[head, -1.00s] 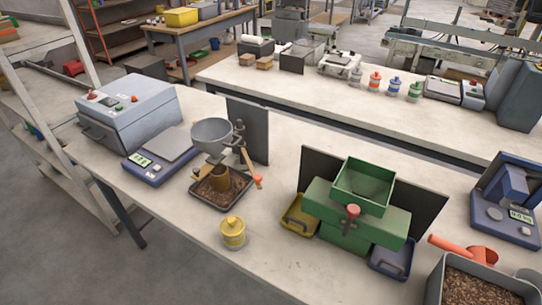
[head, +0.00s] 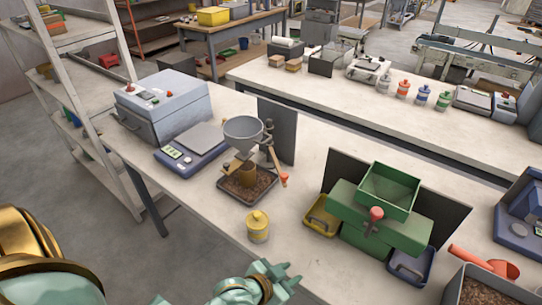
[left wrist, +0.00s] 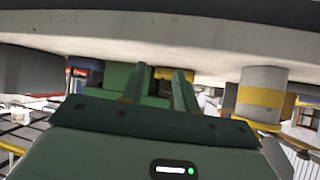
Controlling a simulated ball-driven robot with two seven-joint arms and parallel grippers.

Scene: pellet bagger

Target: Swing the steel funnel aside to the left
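The steel funnel (head: 243,132) is a grey bowl on a stand, over a brown container (head: 246,174) in a dark tray of pellets (head: 234,191). A wooden lever with an orange knob (head: 284,178) hangs beside the stand. My left gripper (head: 294,272) is low in the head view, at the bench's front edge, well apart from the funnel. Its two green fingers (left wrist: 158,84) stand apart in the left wrist view with no object clearly between them. The funnel cannot be made out in that view. My right gripper is not in view.
A yellow-lidded jar (head: 258,227) stands between my left gripper and the tray. A blue scale (head: 178,160) is left of the funnel, a dark upright panel (head: 278,131) behind it. A green hopper machine (head: 390,190) stands to the right. Bare bench lies between.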

